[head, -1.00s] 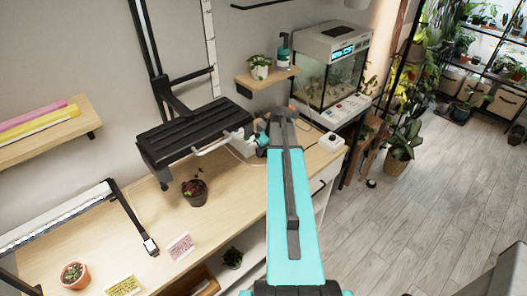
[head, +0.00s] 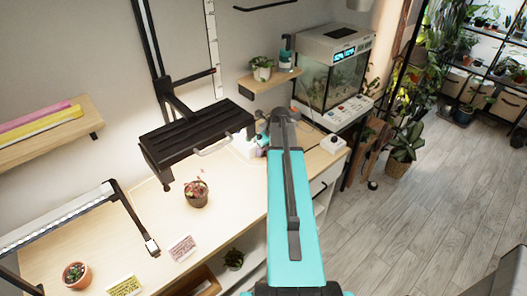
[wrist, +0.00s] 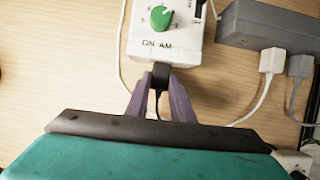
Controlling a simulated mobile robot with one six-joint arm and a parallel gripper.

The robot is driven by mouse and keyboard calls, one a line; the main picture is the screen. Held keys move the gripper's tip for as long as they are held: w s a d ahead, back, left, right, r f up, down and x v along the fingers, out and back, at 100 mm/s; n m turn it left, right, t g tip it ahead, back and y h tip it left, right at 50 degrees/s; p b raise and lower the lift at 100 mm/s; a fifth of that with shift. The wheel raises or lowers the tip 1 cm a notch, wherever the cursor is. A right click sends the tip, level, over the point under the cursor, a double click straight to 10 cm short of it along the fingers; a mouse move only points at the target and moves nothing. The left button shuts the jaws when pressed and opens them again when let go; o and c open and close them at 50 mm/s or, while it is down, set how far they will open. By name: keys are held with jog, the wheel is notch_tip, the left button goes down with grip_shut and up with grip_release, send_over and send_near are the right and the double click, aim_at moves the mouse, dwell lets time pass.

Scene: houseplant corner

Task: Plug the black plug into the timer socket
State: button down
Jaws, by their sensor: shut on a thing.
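The white timer (wrist: 165,35) with a green dial lies at the top middle of the wrist view. The black plug (wrist: 160,72) is at the timer's near edge, in line with it, and no gap shows between them. How deep its pins sit is hidden. My gripper (wrist: 159,84) is shut on the plug, with a purple finger on each side. A dark cable runs back from the plug between the fingers. In the head view my arm hides most of the gripper and the plug.
A grey power strip (wrist: 262,22) with a white plug (wrist: 272,62) and a grey plug (wrist: 300,67) lies right of the timer. A black lamp panel (head: 200,135) hangs over a potted plant (head: 196,193). A glass tank (head: 333,82) stands behind.

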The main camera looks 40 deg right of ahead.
jog(key=c, duration=1.5)
grip_release()
jog(key=shift+o, duration=0.2)
jog(key=shift+s+r, duration=0.1)
jog(key=shift+r, duration=0.05)
jog(key=b+v, duration=0.3)
jog(key=v, duration=1)
jog(key=shift+r, duration=0.2)
